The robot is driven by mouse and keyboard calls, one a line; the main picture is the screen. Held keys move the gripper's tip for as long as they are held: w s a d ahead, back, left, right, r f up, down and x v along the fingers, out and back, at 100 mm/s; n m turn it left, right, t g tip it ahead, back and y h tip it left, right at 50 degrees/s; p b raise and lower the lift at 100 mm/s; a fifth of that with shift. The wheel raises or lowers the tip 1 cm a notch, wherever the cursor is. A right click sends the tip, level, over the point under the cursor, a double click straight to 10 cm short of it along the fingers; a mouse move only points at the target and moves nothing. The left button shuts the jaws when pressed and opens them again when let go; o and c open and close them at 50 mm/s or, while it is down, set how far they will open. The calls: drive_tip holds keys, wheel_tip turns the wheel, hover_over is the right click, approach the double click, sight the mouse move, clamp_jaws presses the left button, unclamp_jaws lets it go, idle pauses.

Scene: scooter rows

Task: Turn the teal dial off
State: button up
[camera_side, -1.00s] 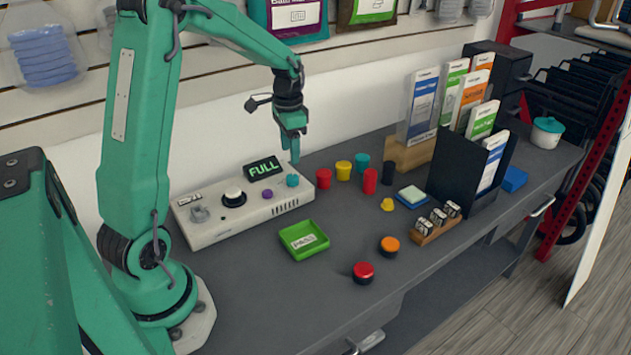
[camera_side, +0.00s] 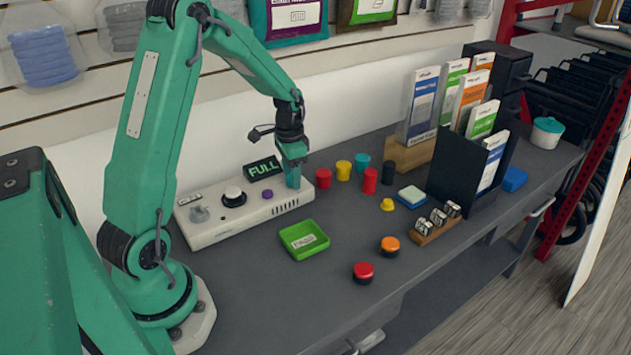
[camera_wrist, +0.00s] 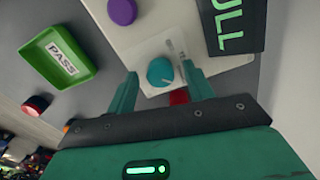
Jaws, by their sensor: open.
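The teal dial (camera_wrist: 160,72) sits on the right end of the white control panel (camera_side: 245,213). In the wrist view it shows between the two fingers of my gripper (camera_wrist: 160,86), with a pale pointer mark on its top. My gripper (camera_side: 293,181) is open and points down over the dial. Whether the fingers touch the dial, I cannot tell.
The panel also carries a purple knob (camera_side: 265,194), a large white knob (camera_side: 233,193) and a lit FULL display (camera_side: 263,168). A green PASS tray (camera_side: 304,240) lies in front. A red cup (camera_side: 323,178) stands close to the panel's right end.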

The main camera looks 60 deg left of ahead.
drive_tip(key=c, duration=1)
drive_tip(key=shift+o, duration=0.2)
drive_tip(key=shift+n, duration=0.4)
drive_tip(key=n, duration=0.3)
drive_tip(key=shift+n, duration=0.3)
drive_tip(key=n, duration=0.4)
drive_tip(key=shift+n, duration=0.3)
drive_tip(key=n, duration=0.4)
drive_tip(key=shift+d, duration=0.1)
drive_tip(key=shift+w+n, duration=0.1)
drive_tip(key=shift+n, duration=2.4)
